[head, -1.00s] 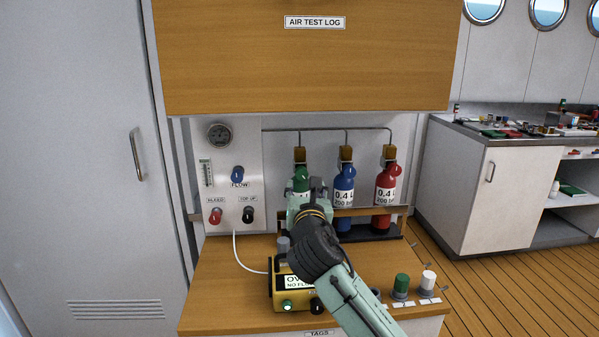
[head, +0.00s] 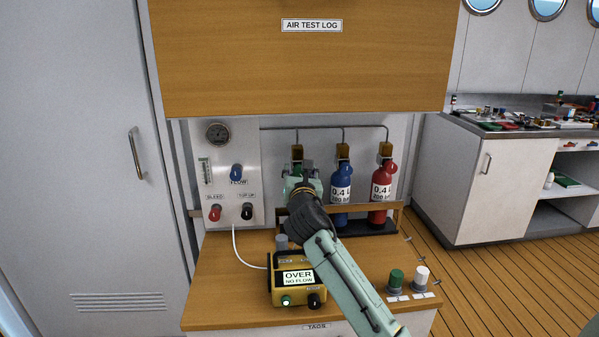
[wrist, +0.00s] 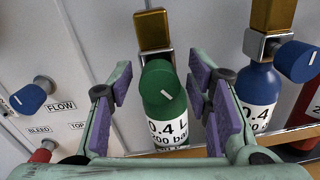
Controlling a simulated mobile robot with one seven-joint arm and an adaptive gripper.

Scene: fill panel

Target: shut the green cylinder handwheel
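The green cylinder's handwheel (wrist: 157,80), a round green knob with a white mark, sits between my fingers in the wrist view. The green cylinder (wrist: 168,114) with its "0.4 L" label is below it, under a brass block (wrist: 152,30). My gripper (wrist: 160,88) is open, with purple pads on both sides of the handwheel and a visible gap on each side. In the head view my gripper (head: 304,172) is in front of the green cylinder and hides most of it and its handwheel.
The blue cylinder (head: 342,188) and red cylinder (head: 379,205) stand close on the right, behind a wooden rail. The valve panel (head: 247,140) is on the left. A yellow meter (head: 280,266) reading "OVER NO FLOW" stands on the counter (head: 225,265) below my arm.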

